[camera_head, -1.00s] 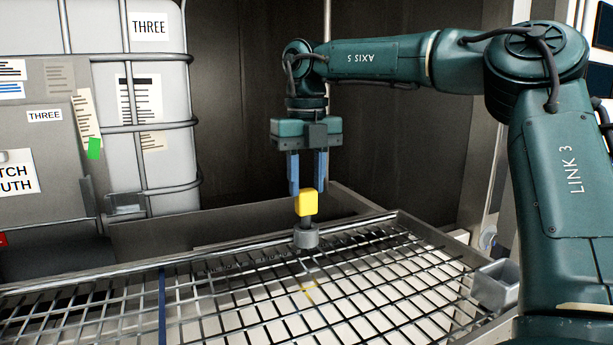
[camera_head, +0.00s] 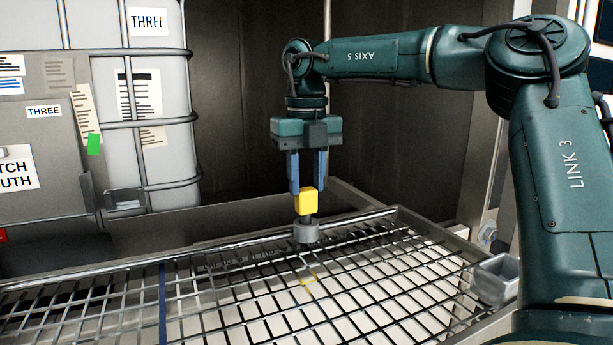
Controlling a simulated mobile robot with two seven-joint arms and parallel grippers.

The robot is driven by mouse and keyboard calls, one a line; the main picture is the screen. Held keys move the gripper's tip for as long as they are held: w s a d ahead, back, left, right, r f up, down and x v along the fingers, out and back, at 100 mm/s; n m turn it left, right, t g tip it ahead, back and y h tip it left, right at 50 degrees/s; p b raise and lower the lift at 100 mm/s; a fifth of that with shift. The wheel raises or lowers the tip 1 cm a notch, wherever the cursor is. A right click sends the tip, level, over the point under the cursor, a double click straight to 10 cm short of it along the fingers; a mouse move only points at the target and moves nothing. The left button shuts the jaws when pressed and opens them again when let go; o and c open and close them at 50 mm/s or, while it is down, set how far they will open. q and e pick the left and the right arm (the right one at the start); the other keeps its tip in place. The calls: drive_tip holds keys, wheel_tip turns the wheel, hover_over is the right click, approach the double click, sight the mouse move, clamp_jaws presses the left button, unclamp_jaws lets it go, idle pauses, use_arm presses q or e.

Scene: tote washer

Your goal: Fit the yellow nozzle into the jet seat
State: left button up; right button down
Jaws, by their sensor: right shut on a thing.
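My right gripper (camera_head: 307,188) points down above the far edge of the wire rack. Its blue fingers are shut on the yellow nozzle (camera_head: 306,202), a yellow block with a dark stem below. The stem's lower end meets a grey round cup, the jet seat (camera_head: 306,233), at the rack's far rail. The nozzle looks upright and lined up over the seat. How deep the stem sits in the seat cannot be told. My left gripper is not in view.
The wire rack (camera_head: 240,292) fills the foreground, with a blue strip (camera_head: 162,300) across it. A small grey box (camera_head: 496,279) is at its right edge. A caged white tank (camera_head: 160,110) and a grey panel (camera_head: 40,150) stand at the left. A dark wall is behind.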

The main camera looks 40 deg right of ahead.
drive_tip(key=shift+f, duration=0.4)
idle(0.6)
drive_tip(key=shift+f, duration=0.25)
drive_tip(key=shift+f, duration=0.15)
idle(0.5)
idle(0.4)
idle(0.4)
drive_tip(key=c, duration=0.9)
unclamp_jaws()
drive_tip(key=shift+c, duration=0.2)
drive_tip(key=shift+o, duration=0.4)
drive_tip(key=shift+f, duration=0.1)
